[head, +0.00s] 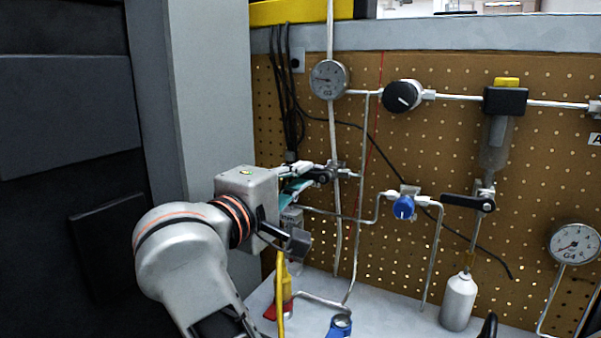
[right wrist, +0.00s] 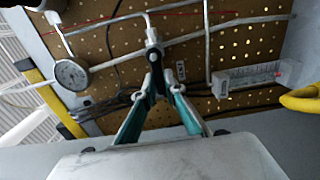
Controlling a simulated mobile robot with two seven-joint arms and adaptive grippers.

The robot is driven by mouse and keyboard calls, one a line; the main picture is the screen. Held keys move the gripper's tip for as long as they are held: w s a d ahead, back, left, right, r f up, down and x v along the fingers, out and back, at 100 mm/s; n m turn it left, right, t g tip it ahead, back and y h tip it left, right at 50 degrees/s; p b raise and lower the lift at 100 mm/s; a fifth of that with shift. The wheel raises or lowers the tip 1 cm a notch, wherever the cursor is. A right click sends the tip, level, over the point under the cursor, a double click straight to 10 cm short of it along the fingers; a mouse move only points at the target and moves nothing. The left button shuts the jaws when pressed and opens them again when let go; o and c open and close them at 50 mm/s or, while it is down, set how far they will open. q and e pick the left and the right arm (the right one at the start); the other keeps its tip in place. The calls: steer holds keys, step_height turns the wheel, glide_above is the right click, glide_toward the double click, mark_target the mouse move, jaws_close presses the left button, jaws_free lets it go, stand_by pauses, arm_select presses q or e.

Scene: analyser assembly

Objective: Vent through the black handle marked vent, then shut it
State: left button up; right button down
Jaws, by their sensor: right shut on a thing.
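My right gripper (head: 311,175) reaches in from the lower left to the pegboard, its teal-backed fingers shut on a small black valve handle (head: 323,177). In the right wrist view the two fingers (right wrist: 158,76) close in on the black handle (right wrist: 153,54), which sits on a thin metal tube. A small label (right wrist: 181,70) is beside it, too small to read. Another black handle (head: 460,201) lies level at the right, below a clear cylinder, with nothing touching it. My left gripper is not in view.
Gauge G3 (head: 328,79), a black knob (head: 402,96), a blue knob (head: 404,207) and gauge G4 (head: 573,243) are on the pegboard. A white bottle (head: 458,301) stands on the bench. A clear flowmeter (right wrist: 258,76) and black cables are close to the gripper.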

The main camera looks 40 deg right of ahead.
steer(key=shift+f, duration=0.1)
stand_by(0.3)
steer(key=c, duration=2.1)
jaws_free()
step_height(320, 180, up, 10)
steer(key=shift+r, duration=0.1)
